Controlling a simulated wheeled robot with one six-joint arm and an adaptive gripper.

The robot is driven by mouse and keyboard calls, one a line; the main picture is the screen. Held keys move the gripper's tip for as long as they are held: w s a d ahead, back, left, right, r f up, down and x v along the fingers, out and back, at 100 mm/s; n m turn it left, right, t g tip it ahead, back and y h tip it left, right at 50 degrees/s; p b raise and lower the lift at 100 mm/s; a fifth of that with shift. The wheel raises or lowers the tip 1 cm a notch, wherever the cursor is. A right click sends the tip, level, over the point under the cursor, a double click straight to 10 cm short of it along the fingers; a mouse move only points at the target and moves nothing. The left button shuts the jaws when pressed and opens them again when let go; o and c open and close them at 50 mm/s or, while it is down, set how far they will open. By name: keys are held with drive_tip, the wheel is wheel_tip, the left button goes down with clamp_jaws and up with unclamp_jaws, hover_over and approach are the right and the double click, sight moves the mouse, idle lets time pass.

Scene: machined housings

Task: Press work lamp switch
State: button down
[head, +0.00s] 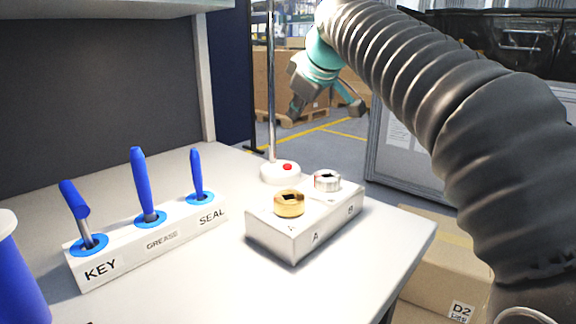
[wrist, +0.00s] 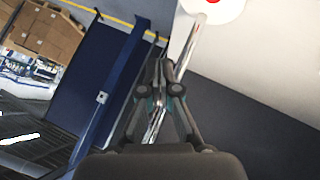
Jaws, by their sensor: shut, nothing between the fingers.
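The work lamp's round white base (head: 268,178) stands at the back of the bench, with a thin metal pole (head: 271,80) rising from it. The red switch (head: 287,167) is on top of the base. In the wrist view the red switch (wrist: 213,1) is cut by the top edge, and the pole (wrist: 190,45) runs down behind my fingers. My gripper (wrist: 167,75) is shut and empty. In the head view it is raised to the right of the pole, above the level of the switch and apart from it; its fingertips are hard to make out there.
A white block (head: 280,232) marked A and B holds a gold and a silver housing in front of the lamp. A rack (head: 150,255) labelled KEY, GREASE, SEAL holds blue-handled tools at left. A blue object (head: 20,275) stands at the left edge. The bench's front right is clear.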

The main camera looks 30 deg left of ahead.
drive_tip(key=n, duration=0.1)
drive_tip(key=s+a+n, duration=0.1)
drive_tip(key=shift+s+r+n+g+y, duration=0.3)
drive_tip(key=shift+r+n+g+y, duration=0.05)
drive_tip(key=shift+n+g+y, duration=0.05)
drive_tip(key=shift+f, duration=0.1)
drive_tip(key=b, duration=0.2)
hover_over(288, 166)
wheel_tip(288, 166, down, 8)
drive_tip(key=shift+r, duration=0.2)
drive_tip(key=shift+f, duration=0.55)
drive_tip(key=shift+f, duration=0.1)
idle(1.1)
drive_tip(key=shift+f+b, duration=0.3)
drive_tip(key=shift+b, duration=0.15)
